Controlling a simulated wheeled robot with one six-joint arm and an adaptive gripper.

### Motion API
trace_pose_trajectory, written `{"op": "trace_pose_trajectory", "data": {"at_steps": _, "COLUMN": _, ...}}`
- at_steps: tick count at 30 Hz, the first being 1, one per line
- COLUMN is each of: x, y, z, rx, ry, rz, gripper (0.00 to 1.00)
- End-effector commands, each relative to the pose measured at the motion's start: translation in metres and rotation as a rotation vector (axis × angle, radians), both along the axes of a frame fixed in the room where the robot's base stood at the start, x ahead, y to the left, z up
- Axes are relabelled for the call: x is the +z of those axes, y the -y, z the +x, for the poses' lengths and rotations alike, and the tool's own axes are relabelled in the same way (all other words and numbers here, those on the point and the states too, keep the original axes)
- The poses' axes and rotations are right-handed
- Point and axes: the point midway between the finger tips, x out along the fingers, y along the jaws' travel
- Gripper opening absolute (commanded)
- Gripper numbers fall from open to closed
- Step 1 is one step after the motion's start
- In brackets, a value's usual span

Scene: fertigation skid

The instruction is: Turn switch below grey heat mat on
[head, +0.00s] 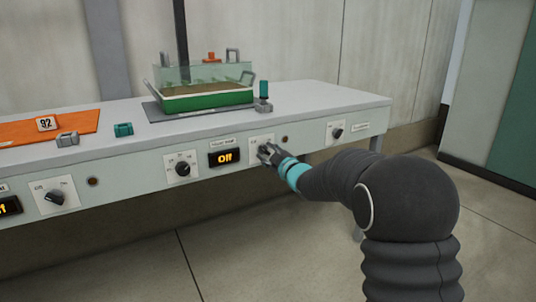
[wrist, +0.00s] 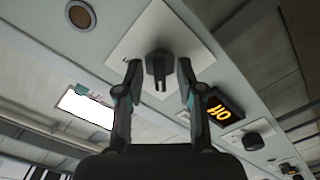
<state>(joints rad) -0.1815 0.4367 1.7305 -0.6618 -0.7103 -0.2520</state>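The grey heat mat (head: 155,112) lies on the bench under a green tray (head: 205,99) with a clear cover. On the bench front below it is a white switch plate (head: 256,142) with a dark knob, largely hidden by my gripper in the head view. My gripper (head: 267,152) is at this plate. In the wrist view the knob (wrist: 158,68) sits between the two fingers of my gripper (wrist: 159,78), with a visible gap on each side. The fingers are open. A display (head: 224,157) left of the plate reads "Off".
Other knobs are on the front panel: one (head: 182,168) left of the display, one (head: 55,197) farther left, one (head: 337,132) at the right. The floor in front is clear.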

Motion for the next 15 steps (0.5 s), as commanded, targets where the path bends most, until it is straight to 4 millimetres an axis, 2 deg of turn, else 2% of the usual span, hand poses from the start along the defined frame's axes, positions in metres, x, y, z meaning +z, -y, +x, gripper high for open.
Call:
{"op": "trace_pose_trajectory", "data": {"at_steps": 2, "x": 0.0001, "y": 0.0001, "z": -0.0002, "rx": 0.0, "ry": 0.0, "rz": 0.0, "gripper": 0.38}}
{"op": "trace_pose_trajectory", "data": {"at_steps": 6, "x": 0.0001, "y": 0.0001, "z": -0.0003, "rx": 0.0, "ry": 0.0, "rz": 0.0, "gripper": 0.03}}
{"op": "trace_pose_trajectory", "data": {"at_steps": 7, "x": 0.0001, "y": 0.0001, "z": -0.0003, "rx": 0.0, "ry": 0.0, "rz": 0.0, "gripper": 0.0}}
{"op": "trace_pose_trajectory", "data": {"at_steps": 15, "x": 0.0003, "y": 0.0001, "z": -0.0004, "rx": 0.0, "ry": -0.003, "rz": 0.005, "gripper": 0.0}}
